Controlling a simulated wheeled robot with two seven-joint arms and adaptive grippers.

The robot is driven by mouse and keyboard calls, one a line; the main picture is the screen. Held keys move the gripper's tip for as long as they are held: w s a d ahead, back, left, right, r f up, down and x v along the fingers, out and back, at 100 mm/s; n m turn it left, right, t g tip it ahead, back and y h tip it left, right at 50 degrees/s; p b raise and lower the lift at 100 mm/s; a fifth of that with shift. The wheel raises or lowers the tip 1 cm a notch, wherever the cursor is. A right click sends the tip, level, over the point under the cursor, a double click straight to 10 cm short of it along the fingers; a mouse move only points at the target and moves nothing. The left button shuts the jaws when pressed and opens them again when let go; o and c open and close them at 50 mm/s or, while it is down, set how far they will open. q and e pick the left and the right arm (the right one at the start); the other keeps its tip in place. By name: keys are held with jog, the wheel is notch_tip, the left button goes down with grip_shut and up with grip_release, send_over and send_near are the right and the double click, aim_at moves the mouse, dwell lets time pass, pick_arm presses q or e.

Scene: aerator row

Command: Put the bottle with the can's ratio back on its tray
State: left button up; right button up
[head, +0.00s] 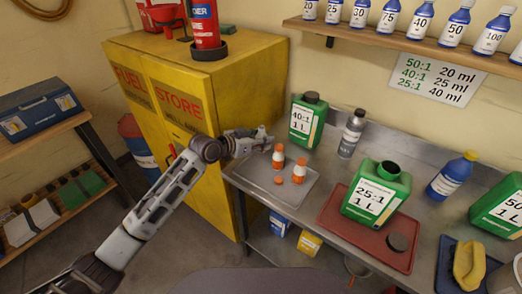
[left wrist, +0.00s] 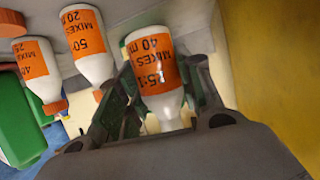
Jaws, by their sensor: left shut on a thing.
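My left gripper (head: 264,140) is at the back left corner of the grey tray (head: 255,172). In the left wrist view its fingers are shut on a white bottle with an orange 25:1, 40 ml label (left wrist: 158,75); no orange cap shows on it. I cannot tell whether its base touches the tray. Two orange-capped white bottles, the 50:1 bottle (left wrist: 88,45) and another bottle (left wrist: 37,72), stand beside it on the tray. A loose orange cap (head: 279,181) lies at the tray's front. The green 25:1 can (head: 377,192) stands open on the red tray (head: 335,213). My right gripper is not in view.
A green 40:1 can (head: 307,120) and a grey bottle (head: 352,133) stand behind the trays. A dark cap (head: 398,242) lies on the red tray. A blue bottle (head: 452,175) and another green can (head: 500,207) are at right. The yellow cabinet (head: 215,110) is close left of the tray.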

pick_arm(q)
jog(key=shift+f, duration=2.5)
jog(key=shift+f, duration=0.1)
jog(key=o, duration=1)
jog(key=shift+v, duration=6.1)
